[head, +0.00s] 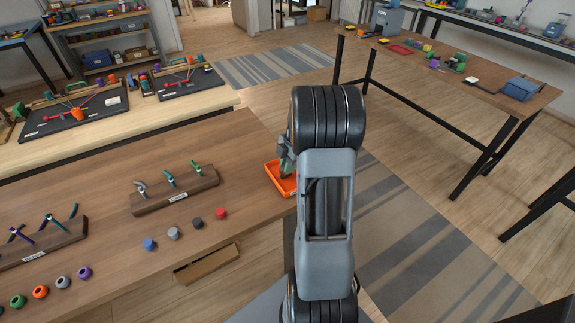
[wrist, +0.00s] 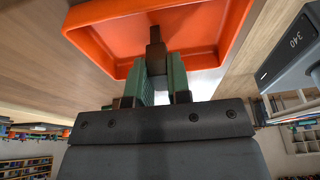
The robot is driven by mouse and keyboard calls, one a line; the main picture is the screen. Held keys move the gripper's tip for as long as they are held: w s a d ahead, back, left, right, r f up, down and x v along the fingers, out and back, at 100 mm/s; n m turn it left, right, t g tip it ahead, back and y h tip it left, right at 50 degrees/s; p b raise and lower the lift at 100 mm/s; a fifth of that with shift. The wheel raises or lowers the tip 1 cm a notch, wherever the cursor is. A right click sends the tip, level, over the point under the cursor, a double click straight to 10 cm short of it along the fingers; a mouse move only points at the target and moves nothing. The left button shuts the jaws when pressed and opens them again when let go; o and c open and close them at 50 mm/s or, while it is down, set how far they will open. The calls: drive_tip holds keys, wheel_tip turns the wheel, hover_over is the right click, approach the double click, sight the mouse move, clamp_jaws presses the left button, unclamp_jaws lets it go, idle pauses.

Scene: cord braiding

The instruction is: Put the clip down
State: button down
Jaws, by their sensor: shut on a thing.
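My gripper (head: 286,162) is over the orange tray (head: 271,181) at the right end of the wooden table. In the wrist view, its green fingers (wrist: 163,82) are shut on a small dark brown clip (wrist: 155,49). The clip sticks out past the fingertips, in front of the tray (wrist: 100,42). In the head view my arm hides part of the tray, and I cannot make out the clip. I cannot tell whether the clip touches the tray floor.
A wooden rack (head: 175,196) with several coloured pieces stands left of the tray. Another rack (head: 42,243) is farther left. Several small coloured cylinders, including a red one (head: 221,213), stand in front. Bare tabletop (head: 235,160) lies between rack and tray.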

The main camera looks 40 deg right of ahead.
drive_tip(key=shift+f, duration=0.2)
drive_tip(key=c, duration=1.1)
unclamp_jaws()
drive_tip(key=shift+r, duration=0.1)
drive_tip(key=v, duration=1.1)
drive_tip(key=s+a+r+m+t+h, duration=0.15)
drive_tip(key=a+m, duration=0.25)
drive_tip(key=a, duration=0.4)
drive_tip(key=s+a+r+m+g+h, duration=0.1)
drive_tip(key=s+a+r+m, duration=0.2)
drive_tip(key=a, duration=0.4)
drive_tip(key=s+a+f+m, duration=0.1)
drive_tip(key=s+a+m, duration=0.1)
drive_tip(key=a+m, duration=0.1)
drive_tip(key=s+a+f+m+t, duration=0.1)
drive_tip(key=s+a+m, duration=0.2)
drive_tip(key=s+a+f+m+t, duration=0.1)
drive_tip(key=s+a+m, duration=0.1)
drive_tip(key=a+m, duration=0.1)
drive_tip(key=shift+s+a+f+h, duration=0.1)
drive_tip(key=shift+s+f+h, duration=0.1)
drive_tip(key=shift+f+h, duration=0.05)
